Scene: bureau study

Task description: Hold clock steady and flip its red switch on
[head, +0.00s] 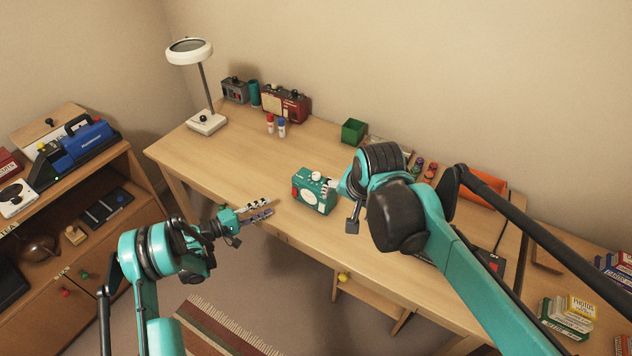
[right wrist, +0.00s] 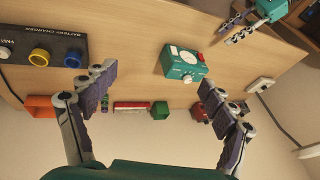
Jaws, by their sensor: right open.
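The clock (head: 314,191) is a small teal box with a white round dial and a red part at its left end. It stands near the desk's front edge, and in the right wrist view the clock (right wrist: 181,66) lies ahead between my fingers. I cannot make out the switch's position. My left gripper (head: 271,207) is open and empty, left of the clock and apart from it; it also shows in the right wrist view (right wrist: 235,28). My right gripper (right wrist: 157,82) is open and empty, above the desk near the clock; my arm partly hides it in the head view.
A white lamp (head: 206,122), radios (head: 285,104), two small bottles (head: 281,128) and a green box (head: 353,131) stand along the desk's back. An orange tray (head: 484,191) and a dark battery charger (right wrist: 40,50) are at the right. The desk left of the clock is clear.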

